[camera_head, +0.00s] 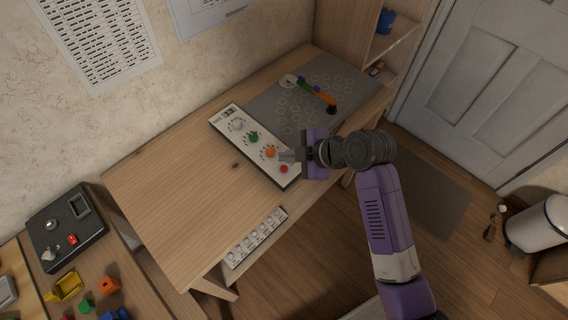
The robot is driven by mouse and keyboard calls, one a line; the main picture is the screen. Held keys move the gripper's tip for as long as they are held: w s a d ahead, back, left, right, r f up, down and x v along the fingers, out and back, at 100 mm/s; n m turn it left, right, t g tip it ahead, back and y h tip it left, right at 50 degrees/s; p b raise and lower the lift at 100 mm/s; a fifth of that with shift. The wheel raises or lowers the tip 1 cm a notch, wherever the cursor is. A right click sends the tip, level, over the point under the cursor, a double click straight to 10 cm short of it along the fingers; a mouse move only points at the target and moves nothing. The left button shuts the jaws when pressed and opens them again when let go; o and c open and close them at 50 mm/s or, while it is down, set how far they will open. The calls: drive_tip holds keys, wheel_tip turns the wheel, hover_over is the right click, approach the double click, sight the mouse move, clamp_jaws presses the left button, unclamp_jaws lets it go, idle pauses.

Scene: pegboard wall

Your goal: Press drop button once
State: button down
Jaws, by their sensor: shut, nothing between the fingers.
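A white control panel (226,121) with a dark edge lies on the wooden desk. Along it are a small display (229,112), a white knob (237,125), a green knob (253,138), an orange knob (270,152) and a red button (284,169) at the near end. Which one is the drop button cannot be read from labels. My gripper (284,156) is shut and empty. It shows over the panel's near end, between the orange knob and the red button. Its height above the panel is hard to tell.
A grey mat (290,118) with printed circles lies behind the panel, bearing a small multicoloured arm (314,90) with a black end. The desk's left part (180,175) is clear. A black box (65,230) and coloured blocks sit at lower left. A shelf stands at back right.

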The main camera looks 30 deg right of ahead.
wheel_tip(320, 180, up, 3)
drive_tip(key=shift+f+p, duration=0.15)
drive_tip(key=shift+p, duration=0.7)
drive_tip(key=shift+w+m, duration=0.1)
drive_tip(key=shift+m, duration=0.2)
drive_tip(key=d+r+m+t+h, duration=0.45)
drive_tip(key=r+m+t, duration=0.2)
drive_tip(key=m, duration=0.25)
drive_tip(key=s+a+r+m, duration=0.2)
drive_tip(key=s, duration=1.5)
drive_tip(key=s+a+r+m, duration=0.2)
drive_tip(key=s+a+m, duration=0.1)
drive_tip(key=s, duration=1.4)
